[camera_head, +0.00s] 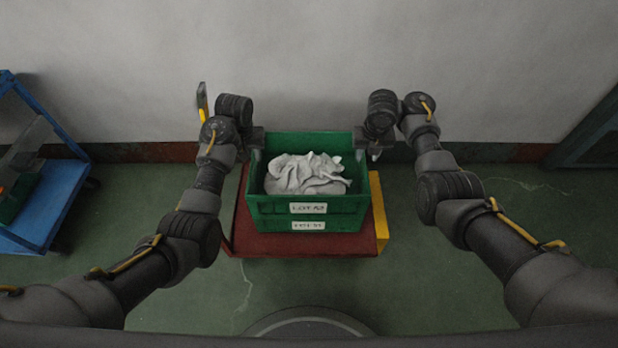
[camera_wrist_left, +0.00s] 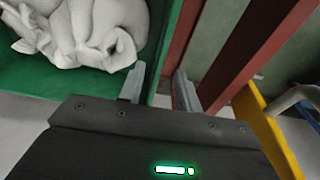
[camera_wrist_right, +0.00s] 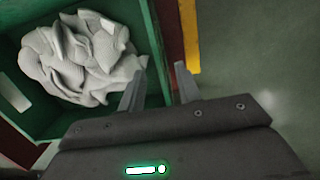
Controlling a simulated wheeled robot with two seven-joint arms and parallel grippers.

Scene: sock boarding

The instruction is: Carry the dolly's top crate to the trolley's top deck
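A green crate (camera_head: 262,206) full of grey-white socks (camera_head: 308,174) stands on the red dolly (camera_head: 300,245). The blue trolley (camera_head: 55,195) is at the far left, partly out of frame.
A green container (camera_head: 14,198) sits on the trolley. A yellow part (camera_head: 379,212) stands at the dolly's right side. A wall is close behind the dolly. Green floor is clear between dolly and trolley. A dark blue-grey frame (camera_head: 595,130) stands at the far right.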

